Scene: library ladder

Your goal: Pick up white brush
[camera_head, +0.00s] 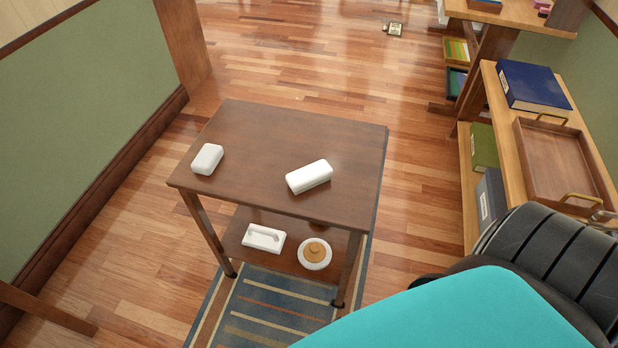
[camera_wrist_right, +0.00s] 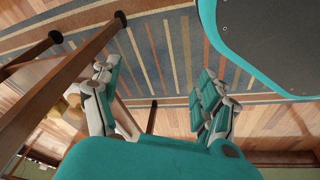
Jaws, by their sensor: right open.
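I cannot tell for sure which white item is the white brush. A white rounded block (camera_head: 207,159) lies on the left of the brown table's top (camera_head: 275,150). A longer white block (camera_head: 309,177) lies toward its front right. On the lower shelf are a white piece with a recessed top (camera_head: 264,238) and a round white item with a wooden knob (camera_head: 315,253). My right gripper (camera_wrist_right: 156,75) is open and empty in the right wrist view, beside dark table legs and above the striped rug. My left gripper is not in view.
A striped blue rug (camera_head: 270,308) lies under the table. At right, a wooden shelf unit holds a blue book (camera_head: 534,87) and a brown tray (camera_head: 565,160). A green wall panel (camera_head: 80,120) stands at left. Open wood floor surrounds the table.

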